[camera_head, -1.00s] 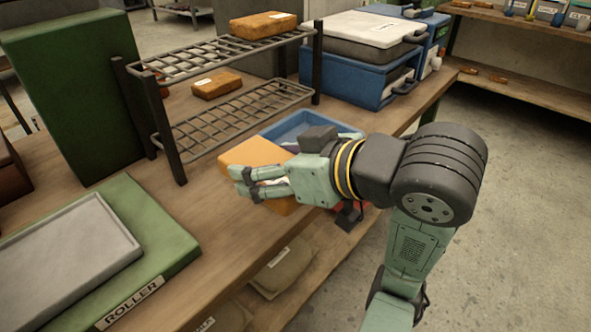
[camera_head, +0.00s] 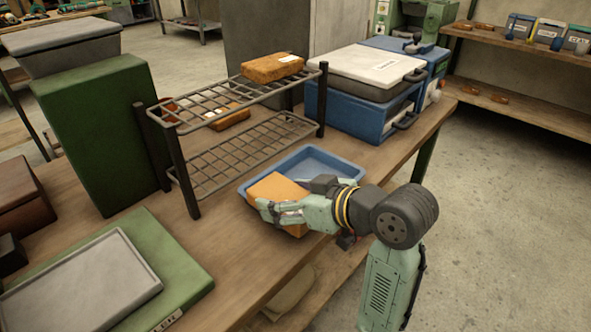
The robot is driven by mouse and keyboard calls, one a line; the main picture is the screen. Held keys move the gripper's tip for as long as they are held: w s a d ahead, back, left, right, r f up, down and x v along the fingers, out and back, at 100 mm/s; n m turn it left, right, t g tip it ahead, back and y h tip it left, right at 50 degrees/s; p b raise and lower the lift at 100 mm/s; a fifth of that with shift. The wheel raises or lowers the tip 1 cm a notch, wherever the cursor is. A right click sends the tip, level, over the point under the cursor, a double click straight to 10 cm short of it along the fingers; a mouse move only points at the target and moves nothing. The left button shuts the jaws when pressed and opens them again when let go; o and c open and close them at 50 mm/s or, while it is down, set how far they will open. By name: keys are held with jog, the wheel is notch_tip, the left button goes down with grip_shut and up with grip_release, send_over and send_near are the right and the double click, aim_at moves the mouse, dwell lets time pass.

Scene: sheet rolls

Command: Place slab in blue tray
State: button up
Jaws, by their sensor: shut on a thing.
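An orange slab (camera_head: 274,188) is in my gripper (camera_head: 268,210), which is shut on it. The slab is at the near left part of the blue tray (camera_head: 318,157) and overlaps its rim in the picture. I cannot tell whether the slab touches the tray or is held above it. The tray lies on the wooden bench; its far and left rims show, and its near right side is hidden by my gripper and wrist.
A two-level wire rack (camera_head: 240,150) stands behind the tray, with an orange slab (camera_head: 272,67) on top and another (camera_head: 229,117) lower. Blue cases (camera_head: 345,110) stand at the back right. A green roller block (camera_head: 180,260) with a grey tray is at the front left.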

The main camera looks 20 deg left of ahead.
aim_at(296, 186)
jog(key=w, duration=0.2)
jog(key=w+a+p, duration=0.1)
jog(key=w, duration=0.2)
jog(key=w+f, duration=0.1)
jog(key=w, duration=0.2)
jog(key=shift+w+a, duration=0.2)
jog(key=shift+a, duration=0.15)
jog(key=shift+f+p, duration=0.55)
jog(key=shift+f, duration=1.25)
jog(key=shift+f, duration=0.15)
jog(key=o, duration=1.8)
jog(key=shift+o, duration=0.2)
jog(key=shift+d+r, duration=0.15)
jog(key=shift+r, duration=0.05)
jog(key=b+v, duration=0.1)
jog(key=v, duration=1)
jog(key=shift+s+d+r, duration=0.15)
jog(key=shift+d+r, duration=0.05)
jog(key=shift+d, duration=0.05)
